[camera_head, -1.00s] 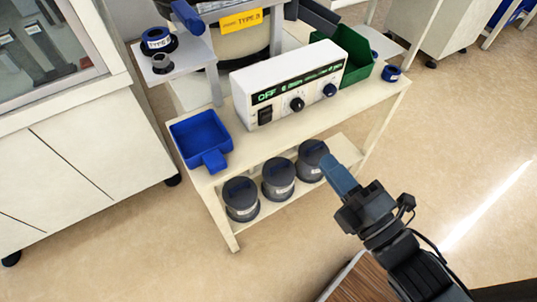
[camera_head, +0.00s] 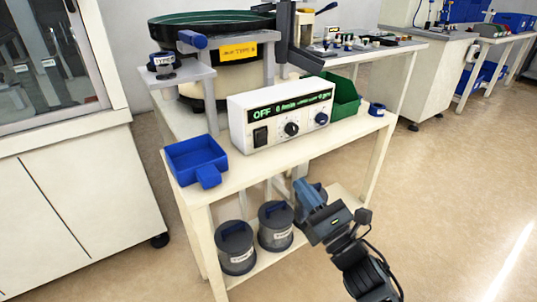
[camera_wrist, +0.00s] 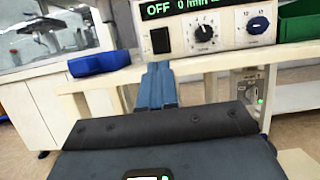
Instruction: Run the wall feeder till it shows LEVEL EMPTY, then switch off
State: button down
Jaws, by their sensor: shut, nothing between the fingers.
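A bowl feeder with a dark green rim (camera_head: 215,22) and a yellow TYPE label (camera_head: 238,53) stands at the back of the bench. In front of it is a white control box (camera_head: 240,130), its display (camera_head: 290,108) reading OFF, with a black rocker switch (camera_head: 260,137), a black dial (camera_head: 291,129) and a blue knob (camera_head: 321,118). The wrist view shows the box's dial (camera_wrist: 204,33) and blue knob (camera_wrist: 259,25). My gripper (camera_head: 307,192) is shut and empty, in front of the bench below the box; its blue fingers also show in the wrist view (camera_wrist: 156,85). I cannot read any LEVEL EMPTY text.
A blue tray (camera_head: 195,158) sits at the bench's left and a green bin (camera_head: 345,98) right of the box. Grey lidded canisters (camera_head: 236,248) stand on the lower shelf. A small grey unit with a knob (camera_wrist: 245,85) shows below the bench. Floor is clear at right.

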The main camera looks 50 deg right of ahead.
aim_at(264, 134)
jog(key=p+x, duration=0.1)
jog(key=x, duration=1.3)
jog(key=r+p, duration=0.1)
jog(key=p, duration=0.2)
jog(key=shift+w+g, duration=0.2)
jog(key=shift+g, duration=0.1)
jog(key=shift+f+b, duration=0.3)
jog(key=shift+f, duration=0.05)
